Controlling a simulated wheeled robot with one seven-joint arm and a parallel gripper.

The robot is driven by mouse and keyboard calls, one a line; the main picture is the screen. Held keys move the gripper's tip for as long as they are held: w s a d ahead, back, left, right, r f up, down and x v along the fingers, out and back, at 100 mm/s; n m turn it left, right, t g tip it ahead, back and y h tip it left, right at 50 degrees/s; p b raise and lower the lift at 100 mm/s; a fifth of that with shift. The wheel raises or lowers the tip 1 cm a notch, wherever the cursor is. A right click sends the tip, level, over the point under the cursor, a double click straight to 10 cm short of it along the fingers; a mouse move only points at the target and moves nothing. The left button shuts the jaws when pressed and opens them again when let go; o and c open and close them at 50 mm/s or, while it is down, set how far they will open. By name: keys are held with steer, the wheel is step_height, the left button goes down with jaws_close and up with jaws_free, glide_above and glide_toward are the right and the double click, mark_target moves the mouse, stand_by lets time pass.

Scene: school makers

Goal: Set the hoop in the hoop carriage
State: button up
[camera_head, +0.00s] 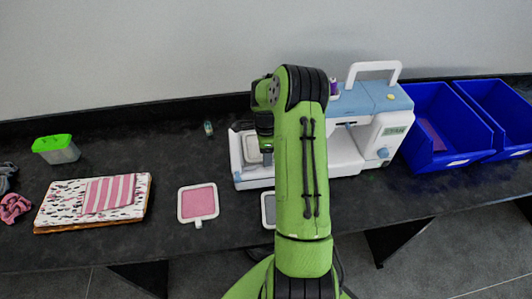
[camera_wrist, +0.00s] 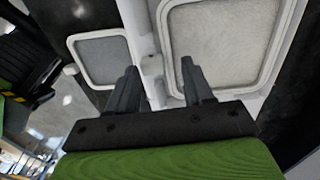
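The embroidery machine (camera_head: 340,150), white and blue, stands on the dark table. A white-framed hoop with pale cloth (camera_head: 252,148) is at its left end, partly hidden by my arm; it is large in the wrist view (camera_wrist: 222,45). A small white block, perhaps part of the hoop carriage (camera_wrist: 152,68), shows between my finger lines beside that hoop's edge. I cannot tell whether the hoop is seated. My gripper (camera_wrist: 158,80) has its fingers apart, over the hoop's edge, with nothing clearly held. In the head view its fingertips are hidden.
A hoop with grey cloth (camera_head: 268,209) lies before the machine, partly behind my arm; a pink-cloth hoop (camera_head: 198,203) lies left of it. Farther left are a patterned fabric stack (camera_head: 70,205) and a green-lidded box (camera_head: 57,150). Blue bins (camera_head: 430,115) stand right.

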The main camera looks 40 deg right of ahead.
steer(key=shift+o, duration=0.2)
step_height(320, 180, up, 12)
steer(key=p, duration=0.1)
steer(key=a+r+n+t+h, duration=0.1)
steer(key=a+r+n, duration=0.5)
steer(key=a+r, duration=0.15)
steer(key=s+a+r+n+t+h, duration=0.1)
steer(key=s+a+r+n+t, duration=0.1)
steer(key=s+a+r+n, duration=0.6)
steer(key=s+a+f+n+t+y, duration=0.1)
steer(key=s+a+n+t, duration=0.2)
steer(key=s+a+n, duration=0.7)
steer(key=shift+s+a+n+y, duration=0.35)
steer(key=shift+s+n+y, duration=0.05)
steer(key=shift+s, duration=0.65)
steer(key=shift+d, duration=0.1)
